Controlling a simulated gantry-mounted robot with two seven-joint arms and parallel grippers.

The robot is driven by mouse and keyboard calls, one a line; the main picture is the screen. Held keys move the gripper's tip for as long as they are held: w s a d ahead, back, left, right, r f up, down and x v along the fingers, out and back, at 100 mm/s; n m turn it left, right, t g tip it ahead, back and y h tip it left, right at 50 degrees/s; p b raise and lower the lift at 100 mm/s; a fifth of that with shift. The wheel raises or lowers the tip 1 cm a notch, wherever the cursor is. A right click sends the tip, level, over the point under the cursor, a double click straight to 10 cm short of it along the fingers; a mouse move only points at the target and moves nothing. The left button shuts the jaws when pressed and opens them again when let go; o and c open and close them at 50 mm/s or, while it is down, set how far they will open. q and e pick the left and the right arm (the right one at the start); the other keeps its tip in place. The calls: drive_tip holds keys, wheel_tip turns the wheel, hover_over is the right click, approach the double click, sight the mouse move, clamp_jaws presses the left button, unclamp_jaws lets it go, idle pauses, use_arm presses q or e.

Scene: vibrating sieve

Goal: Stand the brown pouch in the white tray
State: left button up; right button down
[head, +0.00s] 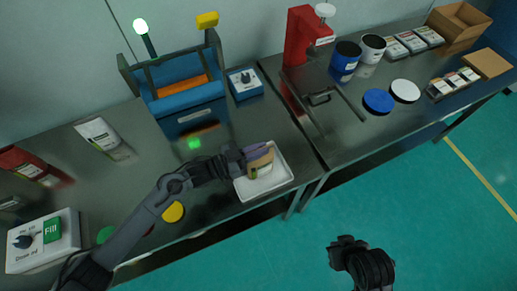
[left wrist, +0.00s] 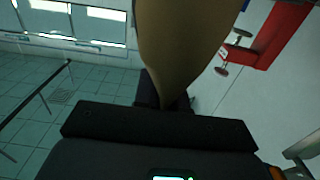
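The brown pouch (head: 264,162) is upright within the outline of the white tray (head: 280,184) in the head view. I cannot tell whether its base touches the tray floor. My left gripper (head: 256,154) comes in from the left and is shut on the pouch's upper part. In the left wrist view the pouch (left wrist: 185,40) fills the space ahead of the gripper, and the fingertips are mostly hidden. My right gripper (head: 346,243) hangs over the green floor, away from the tables, with nothing visible in it; its fingers are too unclear to judge.
The blue sieve machine (head: 190,108) stands behind the tray, with a control box (head: 245,83) beside it. A white pouch (head: 103,136) and a red pouch (head: 28,166) are at left. The tray sits near the table's front edge. Tubs (head: 345,60) and lids (head: 378,101) occupy the right table.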

use_arm(q)
drive_tip(key=o, duration=0.4)
drive_tip(key=shift+f, duration=0.1)
drive_tip(key=shift+r, duration=0.2)
drive_tip(key=v, duration=1.2)
drive_tip(key=s+a+f+n+g+y, duration=0.2)
drive_tip(key=s+a+n+y, duration=0.3)
drive_tip(key=s+y, duration=0.3)
drive_tip(key=s+a+f+n+g+y, duration=0.1)
drive_tip(key=s+a+f+n+y, duration=0.3)
drive_tip(key=s, duration=1)
drive_tip(key=a+n+y, duration=0.2)
drive_tip(key=y, duration=0.2)
drive_tip(key=shift+f+g, duration=0.2)
drive_tip(key=shift+g, duration=0.2)
